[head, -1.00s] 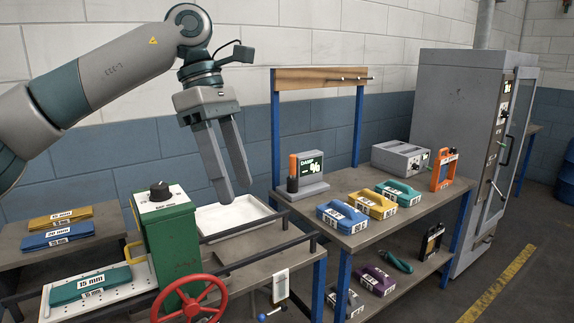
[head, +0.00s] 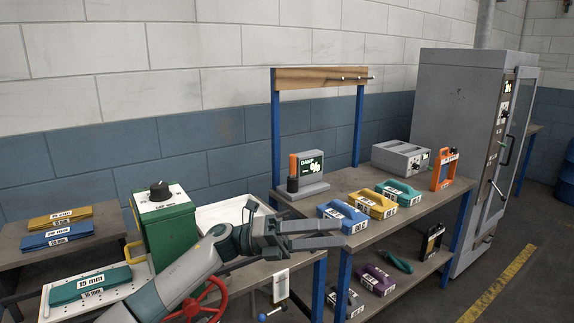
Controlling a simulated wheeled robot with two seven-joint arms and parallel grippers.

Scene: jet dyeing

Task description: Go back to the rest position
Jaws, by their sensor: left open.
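My left gripper (head: 318,234) is open and empty. It points right, low over the middle table, in front of the blue block (head: 342,217) at the near edge of the right bench. My left arm comes in from the bottom, across the green machine (head: 170,235) and its red handwheel (head: 205,300), hiding part of both. My right gripper is out of view.
A white tray (head: 222,216) lies behind my arm. The right bench (head: 408,213) holds a damp meter (head: 313,170), yellow and teal blocks, a grey box (head: 400,157) and an orange frame (head: 444,169). A grey cabinet (head: 455,110) stands at the right. Labelled bundles (head: 58,235) lie at the left.

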